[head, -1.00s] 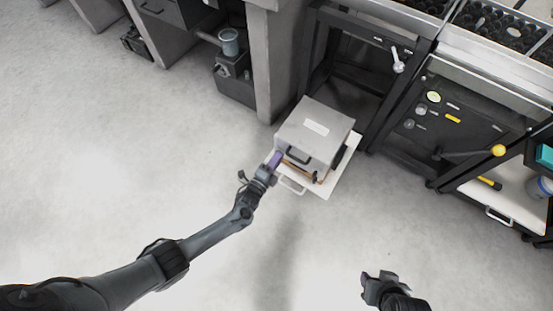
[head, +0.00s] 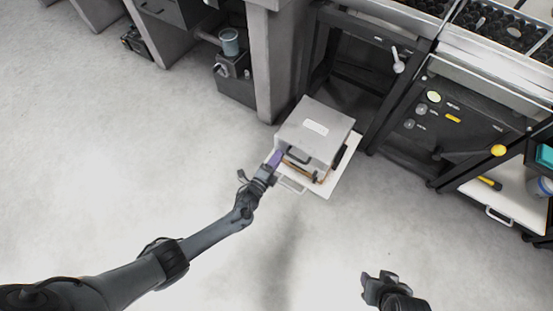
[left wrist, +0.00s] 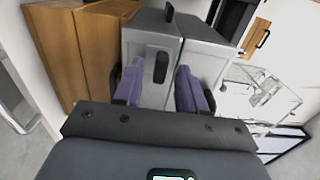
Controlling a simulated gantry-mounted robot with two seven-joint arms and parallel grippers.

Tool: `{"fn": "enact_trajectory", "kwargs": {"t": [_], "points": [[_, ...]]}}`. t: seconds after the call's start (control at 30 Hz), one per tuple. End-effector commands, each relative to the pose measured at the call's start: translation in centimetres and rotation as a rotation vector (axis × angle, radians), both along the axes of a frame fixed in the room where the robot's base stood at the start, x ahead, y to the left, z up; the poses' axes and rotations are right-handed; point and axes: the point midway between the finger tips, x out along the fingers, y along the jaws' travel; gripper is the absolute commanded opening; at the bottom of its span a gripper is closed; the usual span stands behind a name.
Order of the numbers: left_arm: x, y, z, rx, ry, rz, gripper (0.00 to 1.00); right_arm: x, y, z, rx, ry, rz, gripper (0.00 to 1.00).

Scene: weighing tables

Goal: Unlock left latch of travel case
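The travel case is a grey box (head: 318,128) with a pale label on top, on a white pulled-out shelf (head: 343,178). A dark handle (head: 297,157) shows on its front side. My left gripper (head: 276,158) is at the case's left front corner. In the left wrist view the grey case (left wrist: 200,57) fills the middle, with a dark upright latch (left wrist: 161,67) on its face. The purple fingers of the left gripper (left wrist: 160,90) stand apart on either side of the latch. Contact cannot be told. My right gripper (head: 378,287) is away from the case, over the floor.
A grey table leg (head: 276,75) stands behind the case, and a dark cabinet (head: 450,125) with a yellow-knobbed lever stands to the right. In the left wrist view, a brown wooden piece (left wrist: 62,50) is left of the case. The floor in front is clear.

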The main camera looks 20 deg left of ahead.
Motion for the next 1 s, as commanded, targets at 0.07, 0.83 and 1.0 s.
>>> {"fn": "enact_trajectory", "kwargs": {"t": [0.07, 0.83, 1.0], "points": [[0.0, 0.0, 0.0, -0.001, 0.000, 0.000, 0.40, 0.0, 0.1, 0.0, 0.002, 0.000, -0.002, 0.43], [-9.0, 1.7, 0.2, -0.001, 0.002, 0.000, 0.40, 0.0, -0.1, 4.5, -0.005, 0.000, 0.004, 0.43], [-10.3, 2.0, 0.1, -0.001, 0.001, 0.001, 0.40, 0.0, -0.2, 4.9, -0.007, 0.000, 0.004, 0.43]]}}
